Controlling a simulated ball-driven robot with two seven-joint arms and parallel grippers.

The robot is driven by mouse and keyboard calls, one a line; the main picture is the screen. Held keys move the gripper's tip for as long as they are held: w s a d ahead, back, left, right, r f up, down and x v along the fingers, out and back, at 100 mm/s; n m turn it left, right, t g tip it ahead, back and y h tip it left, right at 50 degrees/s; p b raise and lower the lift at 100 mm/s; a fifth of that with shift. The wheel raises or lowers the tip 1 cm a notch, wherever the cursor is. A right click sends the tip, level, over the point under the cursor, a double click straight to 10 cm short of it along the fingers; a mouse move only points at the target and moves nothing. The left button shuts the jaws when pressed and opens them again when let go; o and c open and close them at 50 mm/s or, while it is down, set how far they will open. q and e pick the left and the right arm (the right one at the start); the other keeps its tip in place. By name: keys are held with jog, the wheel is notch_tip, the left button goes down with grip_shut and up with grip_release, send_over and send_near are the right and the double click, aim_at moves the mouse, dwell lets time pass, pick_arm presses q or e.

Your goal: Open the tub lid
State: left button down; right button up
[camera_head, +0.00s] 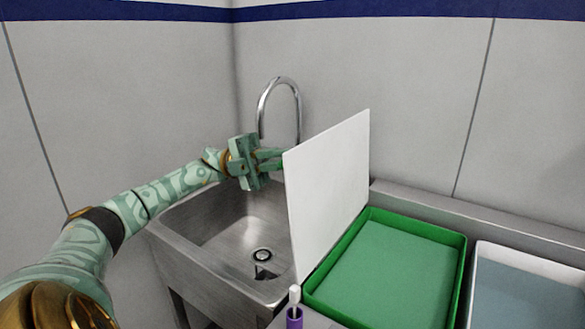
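A green tub (459,270) stands on the counter at the lower right, its light green inside in plain view. Its white lid (328,195) stands steeply up along the tub's left side, leaning a little left. My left gripper (277,159) is over the back of the sink, at the lid's upper left edge. Its fingertips reach the lid's edge or pass behind it, so I cannot tell if they touch it, or how far apart they are. My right gripper is not in view.
A metal sink (225,240) with a curved tap (280,84) lies left of the lid. A white tray (520,258) with a blue-grey inside is right of the tub. A small purple item with a white top (294,316) stands in front of the lid.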

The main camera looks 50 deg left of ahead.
pick_arm(q)
jog(key=shift+a+f, duration=0.15)
jog(key=c, duration=1.5)
grip_release()
